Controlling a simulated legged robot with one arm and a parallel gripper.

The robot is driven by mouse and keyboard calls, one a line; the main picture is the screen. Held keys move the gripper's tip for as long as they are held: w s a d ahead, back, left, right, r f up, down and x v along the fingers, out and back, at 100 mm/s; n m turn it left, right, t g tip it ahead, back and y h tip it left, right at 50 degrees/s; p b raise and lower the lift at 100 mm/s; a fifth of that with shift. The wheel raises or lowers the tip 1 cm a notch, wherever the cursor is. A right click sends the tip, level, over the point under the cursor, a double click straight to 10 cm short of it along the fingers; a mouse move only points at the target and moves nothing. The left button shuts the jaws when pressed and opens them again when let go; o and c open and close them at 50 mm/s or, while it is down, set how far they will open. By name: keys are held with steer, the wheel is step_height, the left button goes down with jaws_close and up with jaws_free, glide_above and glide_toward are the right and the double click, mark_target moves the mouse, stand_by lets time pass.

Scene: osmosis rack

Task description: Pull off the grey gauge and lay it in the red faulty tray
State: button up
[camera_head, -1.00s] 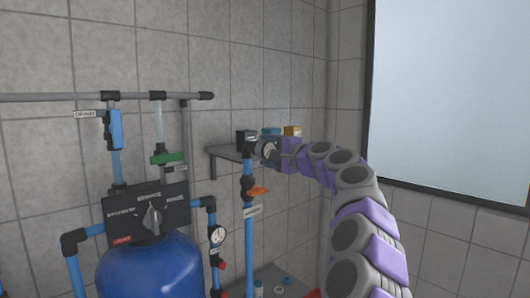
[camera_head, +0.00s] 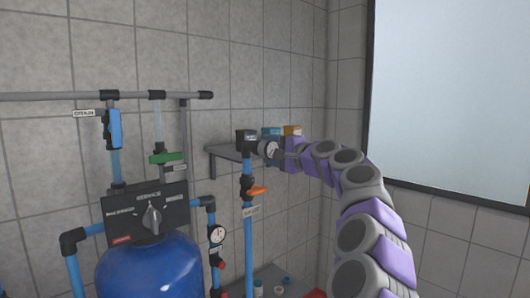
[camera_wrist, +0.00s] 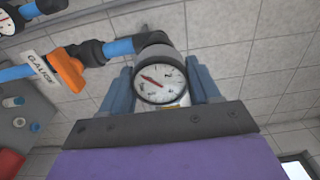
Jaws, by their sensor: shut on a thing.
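The grey gauge (camera_head: 270,149) has a round white dial and sits at the upper end of the blue riser pipe, just right of a black fitting (camera_head: 247,140). In the wrist view the gauge (camera_wrist: 159,80) stands between my two blue fingers. My gripper (camera_head: 285,153) is shut on it. A black elbow (camera_wrist: 152,40) shows right behind the gauge; whether the two still join is hidden. A red piece (camera_head: 317,293), perhaps the faulty tray, is cut off at the bottom edge; red also shows at the wrist view's lower left (camera_wrist: 10,163).
An orange valve handle (camera_head: 257,191) is on the riser below the gauge. A grey wall shelf (camera_head: 225,152) holds blue and yellow boxes (camera_head: 292,131) behind my gripper. A blue tank (camera_head: 150,268) and pipework fill the left. A grey surface with small bottles (camera_head: 258,289) lies below.

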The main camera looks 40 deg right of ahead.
mark_target(273, 150)
steer(key=shift+s+d+b, duration=0.15)
steer(key=shift+s+b, duration=0.4)
steer(key=shift+s, duration=1.9)
steer(key=shift+f, duration=0.1)
